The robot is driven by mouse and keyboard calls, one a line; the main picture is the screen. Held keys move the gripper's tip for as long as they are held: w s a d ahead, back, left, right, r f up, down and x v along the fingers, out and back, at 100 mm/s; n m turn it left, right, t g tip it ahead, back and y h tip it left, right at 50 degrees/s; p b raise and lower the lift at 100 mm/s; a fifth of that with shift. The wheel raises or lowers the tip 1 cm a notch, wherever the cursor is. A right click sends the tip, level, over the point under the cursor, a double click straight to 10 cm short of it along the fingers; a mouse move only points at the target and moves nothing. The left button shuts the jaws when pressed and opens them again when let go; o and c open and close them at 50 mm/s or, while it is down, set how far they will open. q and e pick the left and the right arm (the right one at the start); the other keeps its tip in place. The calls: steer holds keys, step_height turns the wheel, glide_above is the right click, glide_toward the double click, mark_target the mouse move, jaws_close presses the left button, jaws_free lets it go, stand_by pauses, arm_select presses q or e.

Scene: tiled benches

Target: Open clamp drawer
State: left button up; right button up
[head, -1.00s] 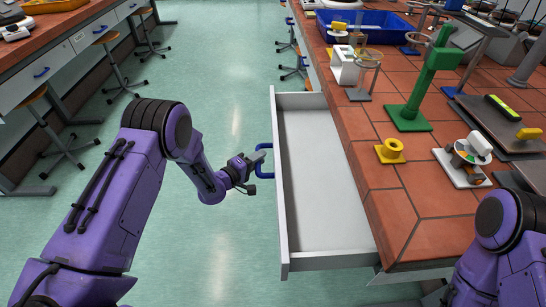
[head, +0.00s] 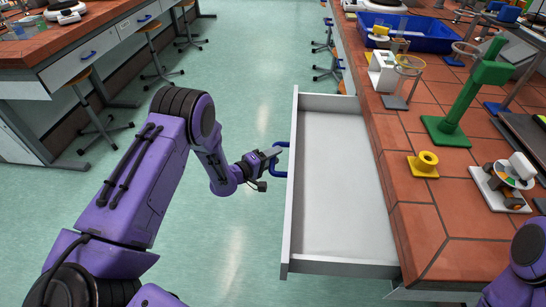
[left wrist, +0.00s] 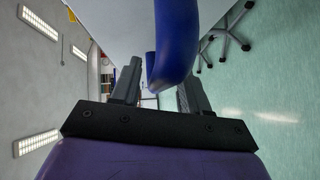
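The drawer (head: 340,190) stands pulled out from the right bench, with an empty white inside and a grey front panel (head: 290,215). Its blue handle (head: 286,146) is on the outer face. My left gripper (head: 273,155) is at this handle. In the left wrist view, the blue handle (left wrist: 172,45) passes between the fingers of my left gripper (left wrist: 160,92), which look shut on it. The exact contact is partly hidden. My right gripper is out of view; only part of my right arm shows at the lower right.
The right bench (head: 420,225) bears a yellow holder (head: 424,165), a green stand (head: 455,105), a small white-based device (head: 505,180) and a blue tray (head: 425,38). Another bench (head: 100,45) with stools is at the left. The floor (head: 235,240) between them is clear.

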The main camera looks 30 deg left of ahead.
arm_select(q)
steer(key=v, duration=1)
steer(key=shift+s+a+b, duration=0.15)
steer(key=shift+s+b, duration=0.1)
steer(key=shift+b, duration=0.05)
steer(key=s+a+f+m+g+y, duration=0.1)
steer(key=s+f+m+g+y, duration=0.3)
steer(key=s+f+y, duration=0.55)
steer(key=s+d+f+g, duration=0.1)
steer(key=s+f+g, duration=0.2)
steer(key=s, duration=0.7)
steer(key=s+d+f+g, duration=0.2)
steer(key=s+f+g, duration=0.1)
steer(key=s, duration=0.8)
steer(key=shift+f+m+g, duration=0.35)
steer(key=shift+m+g, duration=0.05)
steer(key=shift+g, duration=0.5)
steer(key=shift+y, duration=0.25)
